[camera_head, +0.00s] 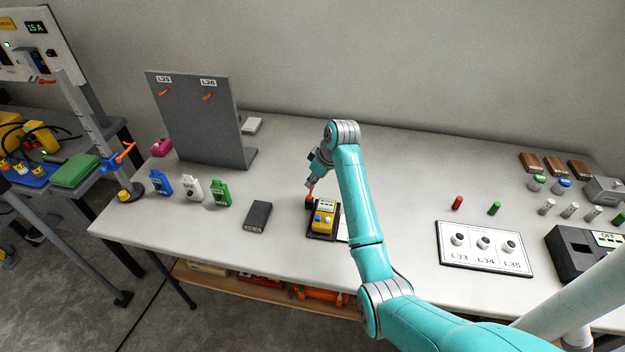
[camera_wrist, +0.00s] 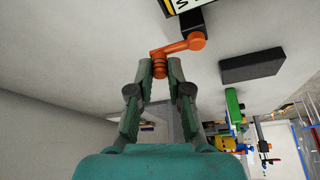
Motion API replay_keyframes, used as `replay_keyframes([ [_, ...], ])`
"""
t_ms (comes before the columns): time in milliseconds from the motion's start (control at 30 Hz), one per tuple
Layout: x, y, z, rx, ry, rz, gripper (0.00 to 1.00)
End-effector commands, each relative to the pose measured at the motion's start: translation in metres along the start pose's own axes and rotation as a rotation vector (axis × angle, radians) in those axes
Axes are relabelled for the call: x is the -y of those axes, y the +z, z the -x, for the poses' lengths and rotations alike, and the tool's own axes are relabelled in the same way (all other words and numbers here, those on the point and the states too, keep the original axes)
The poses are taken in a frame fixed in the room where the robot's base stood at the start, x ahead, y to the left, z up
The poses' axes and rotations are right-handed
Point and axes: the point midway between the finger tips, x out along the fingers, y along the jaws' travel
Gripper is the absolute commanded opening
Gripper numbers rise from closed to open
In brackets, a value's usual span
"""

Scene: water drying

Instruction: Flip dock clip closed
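The dock is a dark base (camera_head: 315,236) on the table, with a yellow device (camera_head: 324,220) seated on it. Its orange clip (camera_head: 309,199) stands up at the dock's back left corner. In the wrist view the clip (camera_wrist: 180,47) is an orange arm with a ribbed knob at its end, joined to a black block on the dock (camera_wrist: 193,21). My gripper (camera_head: 310,187) is above the clip. In the wrist view my gripper (camera_wrist: 160,68) has its fingertips on both sides of the knob, closed in around it with little or no gap.
A dark grey box (camera_head: 257,215) lies left of the dock. Blue, white and green (camera_head: 220,194) devices stand farther left, before a grey upright panel (camera_head: 195,115). A white plate (camera_head: 484,262) with several holders lies at right. The table between dock and plate is mostly clear.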

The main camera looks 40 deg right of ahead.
Motion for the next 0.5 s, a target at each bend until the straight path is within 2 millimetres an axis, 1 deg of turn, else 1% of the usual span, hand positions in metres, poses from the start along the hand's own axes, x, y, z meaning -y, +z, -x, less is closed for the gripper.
replay_keyframes([
  [300, 0.0, 0.0001, 0.0001, 0.0, 0.002, -0.006, 0.0],
  [500, -0.0001, 0.0023, 0.0008, 0.001, 0.023, -0.054, 0.0],
])
